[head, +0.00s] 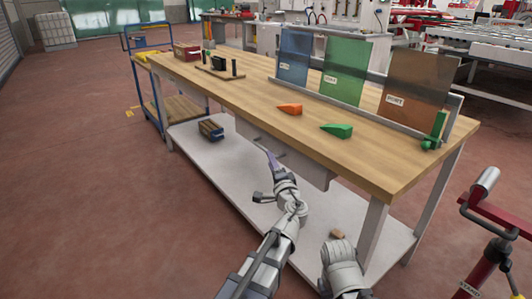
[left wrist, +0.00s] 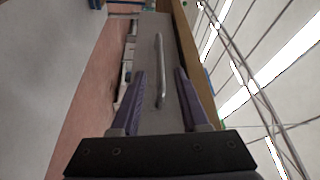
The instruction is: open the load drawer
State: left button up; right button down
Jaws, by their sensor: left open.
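The load drawer (head: 312,174) is a pale grey front under the wooden bench top, and it looks shut. Its front also shows in the left wrist view (left wrist: 147,55), with a slim grey bar handle (left wrist: 159,65) along it. My left gripper (head: 265,155) is at the drawer front, its tip close to the handle. In the left wrist view its two purple fingers (left wrist: 161,85) are apart, one on each side of the handle's near end. I cannot tell whether they touch it. My right gripper does not show.
The bench (head: 240,85) carries an orange wedge (head: 289,108), a green wedge (head: 337,130) and coloured panes in a rack. Its lower shelf (head: 215,165) holds a dark box (head: 211,129). A red stand (head: 497,250) is at the right. The floor at left is clear.

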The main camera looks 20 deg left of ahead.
pick_arm(q)
jog(key=x, duration=0.7)
jog(key=shift+w, duration=0.15)
jog(key=shift+c, duration=0.2)
grip_shut()
dwell(1.0)
